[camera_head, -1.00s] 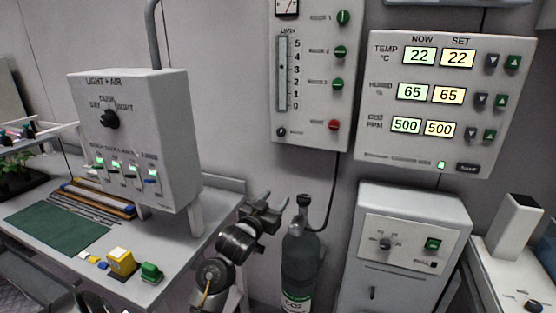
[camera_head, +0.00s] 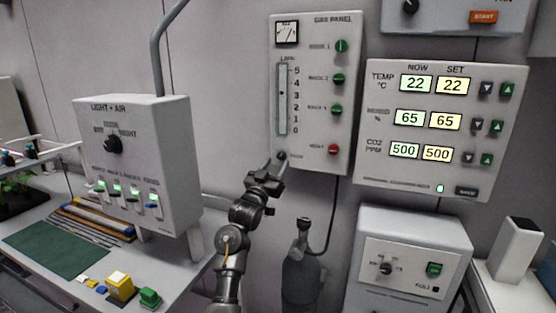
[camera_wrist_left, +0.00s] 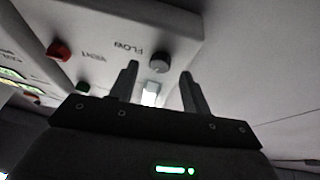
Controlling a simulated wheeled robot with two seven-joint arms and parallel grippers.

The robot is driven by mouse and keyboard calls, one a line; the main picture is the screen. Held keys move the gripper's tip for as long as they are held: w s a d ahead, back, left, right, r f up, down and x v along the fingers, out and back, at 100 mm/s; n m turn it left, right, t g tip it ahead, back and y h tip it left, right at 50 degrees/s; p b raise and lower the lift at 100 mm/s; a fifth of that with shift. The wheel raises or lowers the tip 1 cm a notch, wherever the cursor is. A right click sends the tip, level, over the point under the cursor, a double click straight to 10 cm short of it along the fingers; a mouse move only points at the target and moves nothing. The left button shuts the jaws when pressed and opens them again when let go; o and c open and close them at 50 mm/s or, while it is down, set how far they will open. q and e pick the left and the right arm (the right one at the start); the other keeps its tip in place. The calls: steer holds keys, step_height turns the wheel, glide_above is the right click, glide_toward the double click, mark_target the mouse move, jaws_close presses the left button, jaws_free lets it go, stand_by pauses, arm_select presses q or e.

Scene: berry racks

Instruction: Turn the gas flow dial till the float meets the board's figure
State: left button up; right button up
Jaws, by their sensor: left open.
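The gas panel (camera_head: 345,120) hangs on the wall in the head view. It carries a flow tube (camera_head: 283,98) with a 0 to 5 scale; I cannot make out the float's level for certain. The small dark flow dial (camera_head: 282,156) sits at the panel's lower left. My left gripper (camera_head: 273,168) is open just below and in front of the dial, partly overlapping it. In the left wrist view the round dial (camera_wrist_left: 160,63), by the word FLOW, shows beyond and between my open fingertips (camera_wrist_left: 159,72), apparently not gripped. No board with a written figure is recognisable. My right gripper is out of view.
A red vent knob (camera_head: 333,149) and several green knobs (camera_head: 340,78) share the panel. A climate display (camera_head: 440,130) is to its right. A light box (camera_head: 145,165) stands left, a gas cylinder (camera_head: 301,275) and cabinet (camera_head: 415,255) below.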

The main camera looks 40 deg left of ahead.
mark_target(281, 155)
arm_select(q)
steer(key=shift+w+a+r, duration=0.15)
steer(key=shift+w+r, duration=0.15)
steer(key=shift+w, duration=0.25)
steer(key=shift+w+a+r, duration=0.1)
steer(key=shift+w, duration=0.3)
steer(key=shift+c, duration=0.8)
steer(key=c, duration=0.8)
steer(key=shift+w+r+n+p, duration=0.1)
steer(key=shift+n+p, duration=0.4)
steer(key=shift+c, duration=0.2)
steer(key=shift+n+g+y, duration=0.3)
steer(key=shift+n+y, duration=0.5)
steer(key=shift+n, duration=0.1)
steer(key=o, duration=1)
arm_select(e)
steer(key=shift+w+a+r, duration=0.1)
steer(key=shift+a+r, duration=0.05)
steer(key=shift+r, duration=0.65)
